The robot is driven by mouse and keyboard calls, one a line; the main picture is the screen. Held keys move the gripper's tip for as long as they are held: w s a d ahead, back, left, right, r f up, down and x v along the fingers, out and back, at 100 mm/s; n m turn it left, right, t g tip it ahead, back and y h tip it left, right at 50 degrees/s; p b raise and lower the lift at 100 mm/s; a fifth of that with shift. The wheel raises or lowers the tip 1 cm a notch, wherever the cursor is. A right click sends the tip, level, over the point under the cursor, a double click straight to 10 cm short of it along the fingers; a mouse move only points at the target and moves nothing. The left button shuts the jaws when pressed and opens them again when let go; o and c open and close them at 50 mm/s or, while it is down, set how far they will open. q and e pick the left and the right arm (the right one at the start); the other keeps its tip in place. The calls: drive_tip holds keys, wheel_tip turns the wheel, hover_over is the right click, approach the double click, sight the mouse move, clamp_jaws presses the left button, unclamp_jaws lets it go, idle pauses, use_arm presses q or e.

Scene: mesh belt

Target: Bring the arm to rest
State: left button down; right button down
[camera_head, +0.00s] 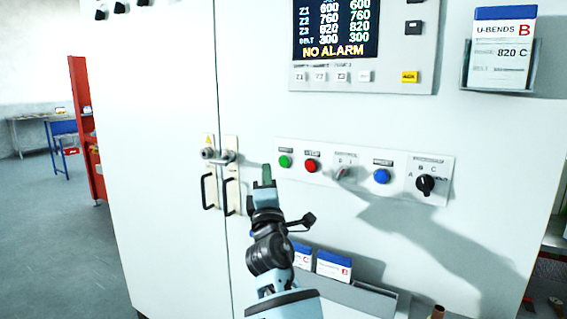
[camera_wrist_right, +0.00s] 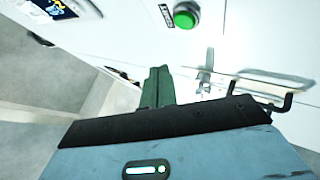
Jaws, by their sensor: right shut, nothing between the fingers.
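My right gripper (camera_head: 267,174) is in front of the pale control cabinet (camera_head: 165,80). Its green fingers are together and hold nothing. In the head view it is to the left of the green button (camera_head: 285,161) and to the right of the door latch (camera_head: 216,155). In the right wrist view the shut fingers (camera_wrist_right: 157,85) point toward the cabinet face, below the green button (camera_wrist_right: 186,15). Whether the fingertips touch the cabinet is not clear. My left gripper is not in view.
The button panel also carries a red button (camera_head: 311,166), a blue button (camera_head: 382,176) and a black selector (camera_head: 425,184). Door handles (camera_head: 208,192) stick out at the left of my gripper. A tray (camera_head: 350,294) with cards is below. Open floor (camera_head: 50,235) lies at the left.

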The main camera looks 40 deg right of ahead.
idle(0.7)
